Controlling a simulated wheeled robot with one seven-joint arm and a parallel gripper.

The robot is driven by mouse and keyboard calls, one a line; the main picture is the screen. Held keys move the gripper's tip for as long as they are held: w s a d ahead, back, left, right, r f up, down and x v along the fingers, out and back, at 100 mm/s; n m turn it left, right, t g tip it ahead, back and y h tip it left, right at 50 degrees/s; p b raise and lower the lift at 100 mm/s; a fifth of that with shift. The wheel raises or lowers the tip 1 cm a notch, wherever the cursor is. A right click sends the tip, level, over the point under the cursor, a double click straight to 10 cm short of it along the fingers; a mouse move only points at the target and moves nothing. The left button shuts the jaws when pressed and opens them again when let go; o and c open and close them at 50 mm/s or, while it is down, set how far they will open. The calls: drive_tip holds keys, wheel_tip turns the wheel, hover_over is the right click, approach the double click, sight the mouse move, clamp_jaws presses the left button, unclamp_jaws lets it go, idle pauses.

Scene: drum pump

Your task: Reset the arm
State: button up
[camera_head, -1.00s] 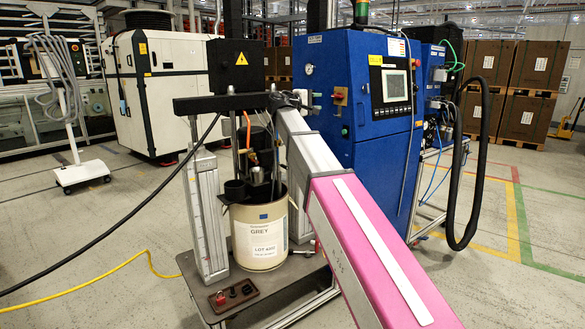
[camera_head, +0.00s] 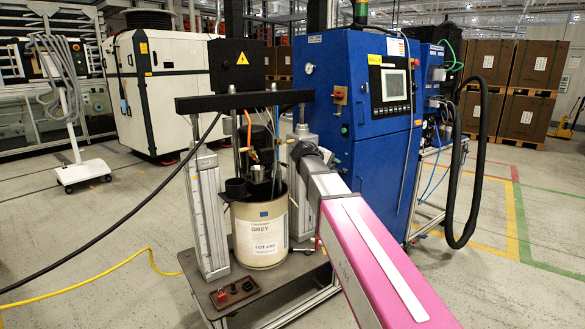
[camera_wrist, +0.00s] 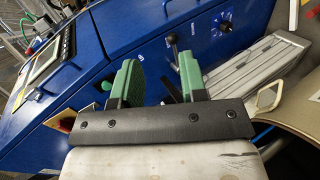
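My gripper (camera_wrist: 160,80) shows in the wrist view as two green fingers on a black bar. They stand apart with a gap between them, and nothing is held. A lever with a black knob (camera_wrist: 171,39) shows beyond the gap, apart from the fingers as far as I can tell. In the head view my pink and grey arm reaches from the bottom right up to the right side of the drum pump stand. My gripper cannot be made out there. The drum (camera_head: 260,237), labelled GREY, stands upright on the cart below the black crossbar (camera_head: 240,101).
The blue machine (camera_head: 370,135) with a screen stands close behind my arm. A yellow cable (camera_head: 110,271) lies on open floor at left.

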drive_tip(key=s+d+f+m+g+y, duration=0.1)
drive_tip(key=s+d+f+g+y, duration=0.1)
drive_tip(key=s+f, duration=0.7)
drive_tip(key=s+d+f+m+g+y, duration=0.25)
drive_tip(key=s+f, duration=0.25)
drive_tip(key=f, duration=0.8)
drive_tip(key=s+a+f+m+g+y, duration=0.1)
drive_tip(key=s+f+y, duration=0.4)
drive_tip(key=s+f, duration=0.8)
drive_tip(key=shift+s+a+m+g, duration=0.15)
drive_tip(key=shift+s+m+g, duration=0.7)
drive_tip(key=shift+s+m, duration=0.15)
drive_tip(key=shift+a+y, duration=0.15)
drive_tip(key=shift+y, duration=0.1)
